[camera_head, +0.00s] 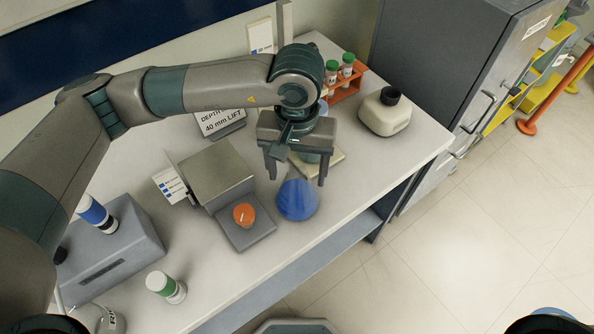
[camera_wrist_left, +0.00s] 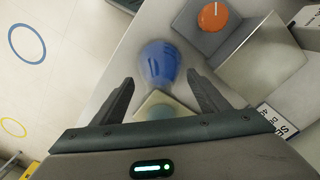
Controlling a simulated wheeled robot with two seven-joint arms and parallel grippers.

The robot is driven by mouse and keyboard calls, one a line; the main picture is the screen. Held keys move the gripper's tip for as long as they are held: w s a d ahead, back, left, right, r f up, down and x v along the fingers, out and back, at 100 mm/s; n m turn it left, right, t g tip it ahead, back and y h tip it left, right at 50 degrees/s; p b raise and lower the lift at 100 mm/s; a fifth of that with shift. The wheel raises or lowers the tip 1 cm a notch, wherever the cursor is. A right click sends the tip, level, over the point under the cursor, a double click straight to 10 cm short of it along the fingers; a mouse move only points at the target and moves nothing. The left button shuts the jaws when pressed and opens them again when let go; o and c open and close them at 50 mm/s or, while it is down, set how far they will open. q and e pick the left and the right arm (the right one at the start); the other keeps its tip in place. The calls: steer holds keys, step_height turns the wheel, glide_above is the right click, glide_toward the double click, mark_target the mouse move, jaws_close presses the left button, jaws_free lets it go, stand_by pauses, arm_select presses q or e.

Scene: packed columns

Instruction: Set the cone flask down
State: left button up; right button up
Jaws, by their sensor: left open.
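The cone flask (camera_head: 297,200), with blue contents, is on the white bench near its front edge, right of the orange-knobbed device. It also shows in the wrist view (camera_wrist_left: 159,66), its wide part away from my gripper. My left gripper (camera_head: 298,176) is open, its fingers spread above and behind the flask. In the wrist view the fingertips (camera_wrist_left: 160,79) lie either side of the flask's near end with visible gaps. The flask's neck is partly hidden or blurred. My right gripper is not in view.
A pale square pad (camera_wrist_left: 150,104) with a bluish round mark lies behind the flask. The grey device with an orange knob (camera_head: 244,214) is close on the left. A cream bottle (camera_head: 384,112) and an orange tube rack (camera_head: 347,90) stand behind. Bench front edge is near.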

arm_select(q)
step_height(320, 180, up, 10)
steer(key=b, duration=0.3)
steer(key=shift+r, duration=0.6)
steer(key=shift+s, duration=0.1)
